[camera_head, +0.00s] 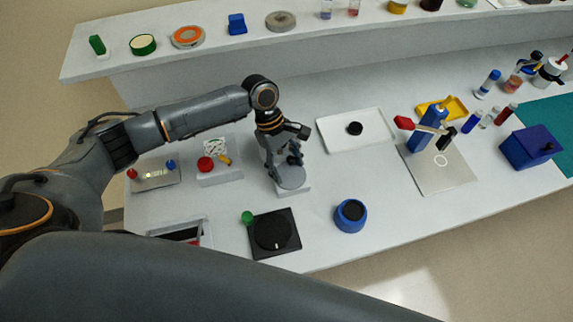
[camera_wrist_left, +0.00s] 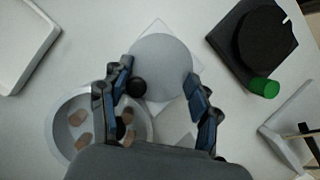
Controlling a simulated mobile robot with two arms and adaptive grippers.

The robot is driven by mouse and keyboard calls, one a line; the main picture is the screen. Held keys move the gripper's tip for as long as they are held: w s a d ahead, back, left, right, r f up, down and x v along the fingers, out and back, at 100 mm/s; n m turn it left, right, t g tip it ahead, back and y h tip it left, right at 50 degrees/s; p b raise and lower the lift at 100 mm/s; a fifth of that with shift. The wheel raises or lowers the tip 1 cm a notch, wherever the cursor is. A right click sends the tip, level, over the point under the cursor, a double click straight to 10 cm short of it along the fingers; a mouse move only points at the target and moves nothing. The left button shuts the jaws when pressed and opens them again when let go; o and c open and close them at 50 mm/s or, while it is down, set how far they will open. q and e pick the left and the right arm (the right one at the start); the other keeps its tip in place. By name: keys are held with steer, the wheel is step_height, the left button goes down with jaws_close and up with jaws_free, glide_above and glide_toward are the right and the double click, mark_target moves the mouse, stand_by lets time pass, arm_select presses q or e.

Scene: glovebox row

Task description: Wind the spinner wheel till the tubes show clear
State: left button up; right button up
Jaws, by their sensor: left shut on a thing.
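The spinner has a flat grey wheel (camera_wrist_left: 165,62) with a black knob (camera_wrist_left: 137,87) near its edge. Beside it, a round pale bowl (camera_wrist_left: 62,128) holds several tubes (camera_wrist_left: 77,117) with brownish-pink, cloudy contents around a dark hub. In the head view my left gripper (camera_head: 290,155) is over the wheel (camera_head: 288,177), and the arm hides most of the bowl. My right gripper is not in view.
A black dial box (camera_head: 287,250) with a green button (camera_head: 247,217) stands in front. A blue round pot (camera_head: 350,216) is to its right, and a white tray (camera_head: 330,140) lies behind. A box with a red button (camera_head: 205,164) is left of the spinner.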

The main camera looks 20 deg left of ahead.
arm_select(q)
steer(key=shift+s+d+f+m+g+p, duration=0.1)
steer(key=shift+f+m+g+p, duration=0.1)
steer(key=shift+m+p, duration=0.25)
steer(key=shift+s+d+f+m+g+p, duration=0.1)
steer(key=shift+m+g+p, duration=0.1)
steer(key=shift+m+p, duration=0.25)
steer(key=m+y+p, duration=0.1)
steer(key=m, duration=0.1)
steer(key=shift+w+d+m+g, duration=0.1)
steer(key=shift+m+g, duration=0.3)
steer(key=m+y+p, duration=0.1)
steer(key=m, duration=0.2)
steer(key=shift+d+g, duration=0.15)
steer(key=shift+g, duration=0.15)
steer(key=shift+w+f+m+y+p, duration=0.1)
steer(key=shift+m+y+p, duration=0.2)
steer(key=shift+m+y, duration=0.85)
steer(key=shift+m+h, duration=0.45)
steer(key=shift+m, duration=0.1)
steer(key=o, duration=1.5)
steer(key=shift+w+d, duration=0.1)
steer(key=shift+w, duration=0.2)
